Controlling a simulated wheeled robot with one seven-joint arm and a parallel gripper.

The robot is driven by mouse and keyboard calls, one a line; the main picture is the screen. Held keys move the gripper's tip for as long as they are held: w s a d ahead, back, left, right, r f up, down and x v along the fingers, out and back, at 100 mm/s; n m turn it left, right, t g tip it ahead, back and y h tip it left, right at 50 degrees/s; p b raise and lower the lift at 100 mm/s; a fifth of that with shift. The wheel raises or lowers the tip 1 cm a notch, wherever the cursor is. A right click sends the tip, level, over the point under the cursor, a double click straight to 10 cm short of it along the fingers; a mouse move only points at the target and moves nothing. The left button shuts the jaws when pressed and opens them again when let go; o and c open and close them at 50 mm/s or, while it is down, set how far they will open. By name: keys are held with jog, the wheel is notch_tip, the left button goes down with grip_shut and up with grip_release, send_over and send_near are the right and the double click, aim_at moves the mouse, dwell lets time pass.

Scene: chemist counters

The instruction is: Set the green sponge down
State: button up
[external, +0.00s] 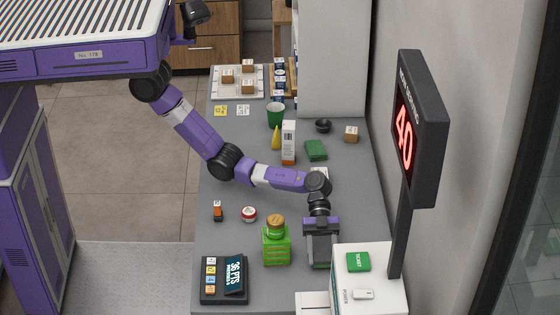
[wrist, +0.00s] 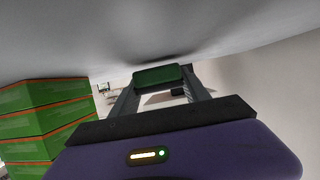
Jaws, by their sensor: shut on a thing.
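My gripper (external: 320,262) points down over the front of the grey counter, between the green stacked boxes and the white ticket machine. In the wrist view its two fingers (wrist: 160,88) are shut on the green sponge (wrist: 158,75), a dark green block held across the fingertips. The counter surface is close to the sponge there, with a soft shadow near it. I cannot tell whether the sponge touches the counter.
Green stacked boxes (external: 276,250) stand just left of my gripper, also in the wrist view (wrist: 40,118). The ticket machine (external: 380,285) is close on the right. A card terminal (external: 224,280), a round tin (external: 249,214) and another green block (external: 316,150) are on the counter (external: 225,185).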

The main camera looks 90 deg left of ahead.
jog(key=shift+f+b, duration=0.4)
jog(key=shift+b, duration=0.1)
jog(key=o, duration=1.3)
jog(key=shift+r+p, duration=0.65)
jog(key=shift+p, duration=0.3)
jog(key=v, duration=1.2)
